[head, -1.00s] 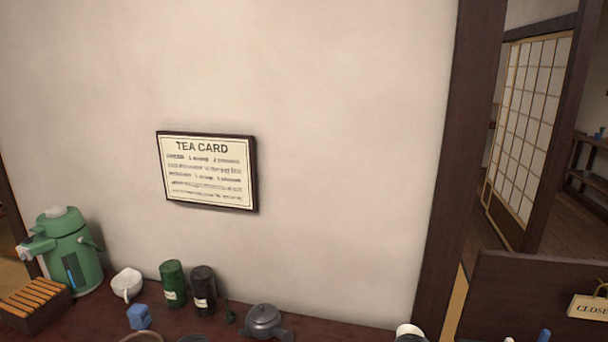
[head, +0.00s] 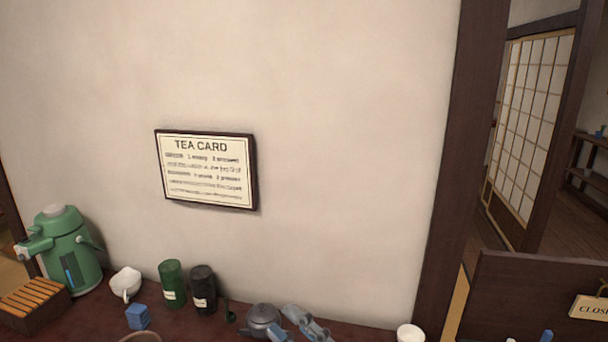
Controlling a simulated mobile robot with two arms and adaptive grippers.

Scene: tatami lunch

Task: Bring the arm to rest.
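My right gripper (head: 306,323) shows in part at the bottom edge of the head view, as pale blue-grey links just right of the grey teapot (head: 263,318). It overlaps the teapot's right side in the picture; whether they touch I cannot tell. Its lower part is cut off by the frame edge, so its opening is not clear, and I see nothing held in it. My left gripper is out of view.
A tea card (head: 205,170) hangs above.

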